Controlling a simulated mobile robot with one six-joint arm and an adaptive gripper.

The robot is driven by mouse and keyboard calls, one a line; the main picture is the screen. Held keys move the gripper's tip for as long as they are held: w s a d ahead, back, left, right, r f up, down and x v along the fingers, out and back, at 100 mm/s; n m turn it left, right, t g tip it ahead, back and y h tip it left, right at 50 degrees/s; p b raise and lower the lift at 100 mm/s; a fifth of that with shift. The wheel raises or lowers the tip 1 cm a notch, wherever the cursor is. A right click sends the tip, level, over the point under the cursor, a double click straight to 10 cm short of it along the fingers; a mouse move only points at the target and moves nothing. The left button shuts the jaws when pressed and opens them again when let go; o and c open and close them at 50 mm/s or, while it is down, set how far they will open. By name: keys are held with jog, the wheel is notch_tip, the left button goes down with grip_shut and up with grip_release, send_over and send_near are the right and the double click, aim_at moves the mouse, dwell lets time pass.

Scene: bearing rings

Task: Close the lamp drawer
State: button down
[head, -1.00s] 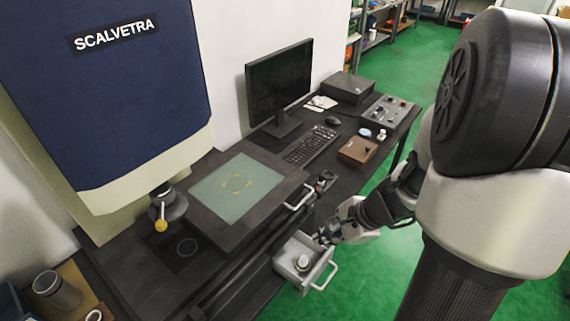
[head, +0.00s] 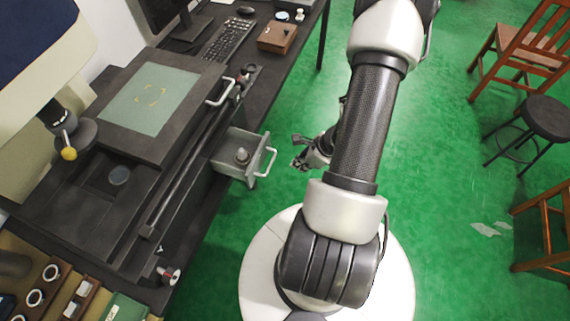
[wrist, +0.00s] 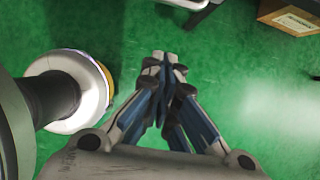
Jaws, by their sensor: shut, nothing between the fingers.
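The lamp drawer (head: 228,170) is a grey box sticking out, open, from the front of the dark machine in the head view. A pale bar handle (head: 268,163) is on its front. A small round grey part (head: 242,156) sits inside it. My gripper (head: 299,160) is just right of the handle in the head view, seemingly apart from it and partly hidden by my arm. In the wrist view my gripper (wrist: 163,60) has its fingertips together, with nothing between them. The drawer cannot be made out for certain in the wrist view.
Above the drawer, the machine (head: 95,150) carries a green plate (head: 150,100) and another bar handle (head: 222,92). A wooden chair (head: 515,50) and a black stool (head: 540,120) stand at the right. Green floor between them and the bench is mostly open.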

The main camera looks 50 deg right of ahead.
aim_at(250, 154)
jog(key=shift+w+a+f, duration=0.25)
jog(key=shift+w+a, duration=0.1)
jog(key=shift+w, duration=0.45)
jog(key=shift+w+a+f, duration=0.3)
jog(key=shift+w, duration=0.5)
jog(key=shift+w+a+f, duration=0.25)
jog(key=shift+w+a, duration=0.1)
jog(key=shift+w, duration=0.45)
jog(key=shift+b, duration=0.3)
jog(key=w+a, duration=0.1)
jog(key=w, duration=0.3)
jog(key=w+a+b, duration=0.1)
jog(key=w+a, duration=0.1)
jog(key=w, duration=0.2)
jog(key=w+a, duration=0.1)
jog(key=w, duration=0.2)
jog(key=shift+w+a+b, duration=0.3)
jog(key=shift+w+a, duration=0.1)
jog(key=shift+r, duration=0.1)
